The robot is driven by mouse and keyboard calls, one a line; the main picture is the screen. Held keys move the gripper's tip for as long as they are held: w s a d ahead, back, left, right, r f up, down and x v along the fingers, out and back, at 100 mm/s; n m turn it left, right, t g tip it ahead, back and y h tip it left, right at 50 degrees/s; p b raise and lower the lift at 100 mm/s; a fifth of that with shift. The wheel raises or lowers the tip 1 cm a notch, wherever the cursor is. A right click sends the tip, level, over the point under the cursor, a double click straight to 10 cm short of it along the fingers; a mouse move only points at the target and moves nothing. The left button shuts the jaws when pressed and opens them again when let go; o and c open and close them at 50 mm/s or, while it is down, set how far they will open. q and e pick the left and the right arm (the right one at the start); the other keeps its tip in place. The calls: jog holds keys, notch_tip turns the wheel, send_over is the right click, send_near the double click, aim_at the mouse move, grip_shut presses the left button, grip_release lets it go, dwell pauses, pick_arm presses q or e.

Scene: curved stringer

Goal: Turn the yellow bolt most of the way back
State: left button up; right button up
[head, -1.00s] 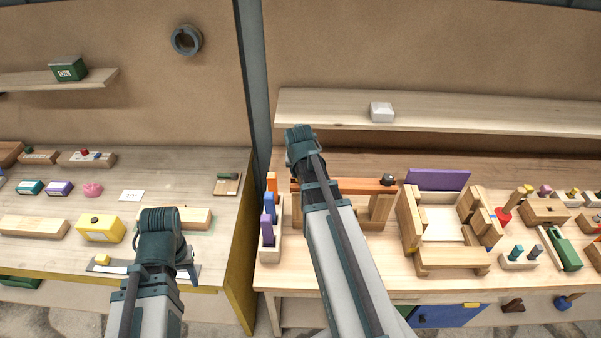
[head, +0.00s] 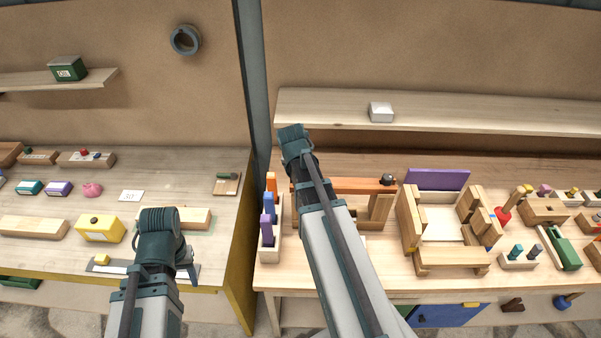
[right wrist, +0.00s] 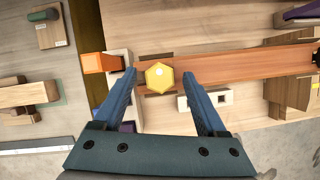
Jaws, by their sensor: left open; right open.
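The yellow hexagonal bolt (right wrist: 160,76) stands near the left end of an orange-brown wooden bar (right wrist: 240,65) in the right wrist view. My right gripper (right wrist: 159,84) is open, with one blue finger on each side of the bolt and a gap visible beside each. In the head view the bar (head: 365,186) runs behind my right arm, and the bolt is hidden there. My left gripper (head: 160,238) hangs over the left bench in the head view; its fingertips are hidden beneath the wrist.
A holder (head: 270,250) with orange, blue and purple pieces stands left of the bar's frame. A wooden fixture (head: 450,260) stands to the right, with a purple panel (head: 438,180) behind it. A yellow box (head: 100,229) is beside my left gripper. A shelf (head: 450,115) spans behind.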

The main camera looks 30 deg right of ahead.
jog(key=m+g, duration=0.1)
jog(key=m, duration=0.2)
jog(key=shift+a+m+h, duration=0.1)
jog(key=shift+m+h, duration=0.3)
jog(key=m, duration=0.1)
jog(key=m+g, duration=0.1)
jog(key=shift+w+m, duration=0.35)
jog(key=shift+m, duration=0.05)
jog(key=shift+m+g+h, duration=0.3)
jog(key=shift+m+g, duration=0.3)
jog(key=shift+m, duration=0.5)
jog(key=shift+s+m, duration=0.15)
jog(key=shift+m, duration=0.25)
grip_shut()
